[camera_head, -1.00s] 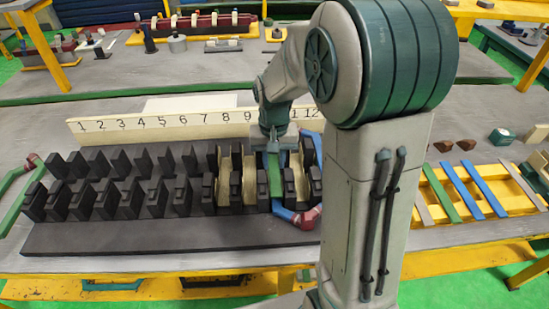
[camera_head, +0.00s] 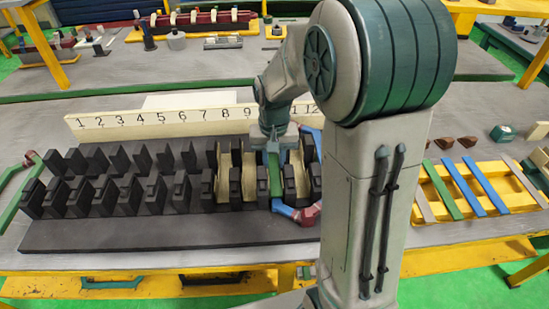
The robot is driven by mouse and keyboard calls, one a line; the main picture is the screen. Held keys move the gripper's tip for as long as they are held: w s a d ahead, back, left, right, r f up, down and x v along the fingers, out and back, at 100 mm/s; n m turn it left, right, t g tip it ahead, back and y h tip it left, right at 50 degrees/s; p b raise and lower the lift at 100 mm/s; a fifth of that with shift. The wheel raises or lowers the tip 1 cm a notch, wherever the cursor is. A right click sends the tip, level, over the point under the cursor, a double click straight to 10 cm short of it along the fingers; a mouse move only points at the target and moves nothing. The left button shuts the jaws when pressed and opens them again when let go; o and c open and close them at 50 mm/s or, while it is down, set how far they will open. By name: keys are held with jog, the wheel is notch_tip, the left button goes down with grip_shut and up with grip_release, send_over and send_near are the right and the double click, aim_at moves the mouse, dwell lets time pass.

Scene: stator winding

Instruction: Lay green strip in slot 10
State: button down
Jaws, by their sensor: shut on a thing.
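The dark stator block (camera_head: 150,236) lies on the bench, with two rows of black teeth forming slots. A cream number board (camera_head: 170,118) stands behind it. The green strip (camera_head: 275,180) runs front to back among the teeth, just right of the 9 and below the hidden numbers. My gripper (camera_head: 273,148) is above its far end and shut on it; the fingertips are hard to make out. I cannot tell whether the strip rests on the slot floor.
Cream liners (camera_head: 223,178) sit in slots beside the strip. A blue and red part (camera_head: 300,213) is close at its front right. A yellow rack (camera_head: 432,186) at the right holds several coloured strips. A green bar (camera_head: 20,205) stands left of the block.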

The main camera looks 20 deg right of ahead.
aim_at(274, 165)
jog(key=shift+f+b, duration=0.35)
jog(key=shift+f, duration=0.1)
dwell(0.3)
jog(key=c, duration=1.1)
grip_release()
jog(key=shift+o, duration=0.2)
jog(key=shift+r, duration=0.25)
jog(key=shift+r+p, duration=0.5)
jog(key=shift+p, duration=0.1)
jog(key=shift+r, duration=0.1)
notch_tip(274, 165, up, 8)
jog(key=p, duration=0.5)
jog(key=shift+f+p, duration=0.25)
jog(key=shift+p, duration=0.1)
